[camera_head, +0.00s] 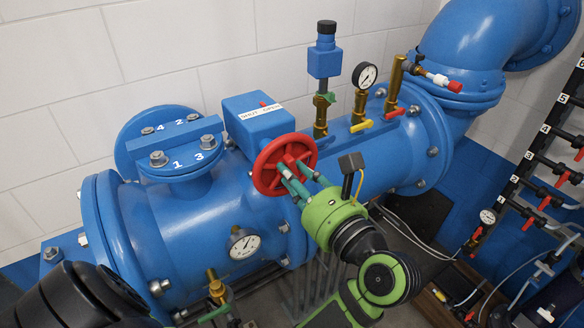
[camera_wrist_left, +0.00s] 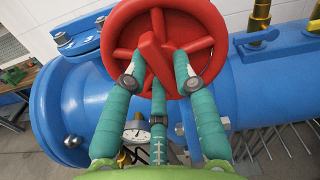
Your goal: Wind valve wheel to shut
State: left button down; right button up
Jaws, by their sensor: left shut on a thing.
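The red valve wheel (camera_head: 262,172) sits on the front of a blue gearbox (camera_head: 256,112), which carries a white label reading "SHUT OPEN". The wheel also fills the upper part of the left wrist view (camera_wrist_left: 115,28). My left gripper (camera_head: 293,172), green with teal fingers, reaches the wheel from the lower right. In the left wrist view its fingers (camera_wrist_left: 160,76) are shut on the wheel by a red spoke near the hub. The fingers cover part of the wheel's lower half. My right gripper is not in view.
The gearbox stands on a large blue pipe (camera_head: 190,235). A pressure gauge (camera_head: 365,76), brass valves and a blue-topped fitting (camera_head: 325,62) rise behind. A lower gauge (camera_head: 243,242) is near the wheel. A hose rack (camera_head: 540,150) stands at right.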

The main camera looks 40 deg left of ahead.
pick_arm(q)
jog(key=m+p, duration=0.1)
jog(key=r+m, duration=0.1)
jog(key=shift+a+r+m+p, duration=0.15)
jog(key=shift+a+m+p, duration=0.1)
jog(key=shift+m+p, duration=0.15)
jog(key=shift+d, duration=0.1)
jog(key=shift+d+r+m+p, duration=0.1)
jog(key=shift+d+m+p, duration=0.05)
jog(key=shift+m+p, duration=0.75)
jog(key=c, duration=1.2)
grip_release()
jog(key=shift+w+f+b, duration=0.3)
jog(key=shift+f, duration=0.05)
jog(key=shift+f, duration=0.2)
